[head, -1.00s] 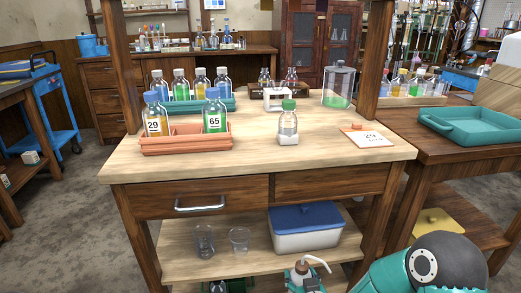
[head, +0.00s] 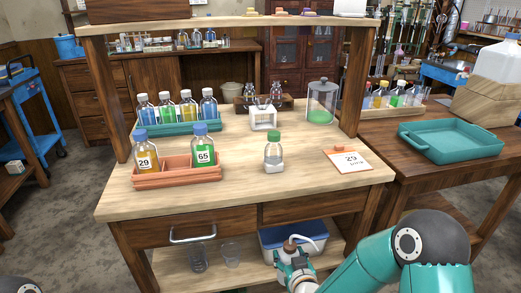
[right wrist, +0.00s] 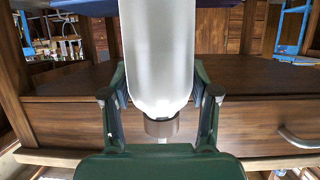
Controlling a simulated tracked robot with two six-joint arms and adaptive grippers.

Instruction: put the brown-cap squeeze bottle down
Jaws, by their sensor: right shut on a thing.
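The brown-cap squeeze bottle (head: 290,246) is in my right gripper (head: 294,262), in front of the bench's lower shelf in the head view. Its brown cap and bent white nozzle show above the fingers; its body is mostly hidden there. In the right wrist view the bottle's pale white body (right wrist: 158,50) runs between the fingers of the right gripper (right wrist: 160,95), with the brown cap toward the bottom of the picture. The fingers are shut on it. My left gripper is out of view.
The wooden bench top (head: 235,205) has clear room at its front. On it stand a green-cap bottle (head: 273,155), an orange tray (head: 155,183) with two bottles, a teal rack (head: 180,127), and a card (head: 348,162).

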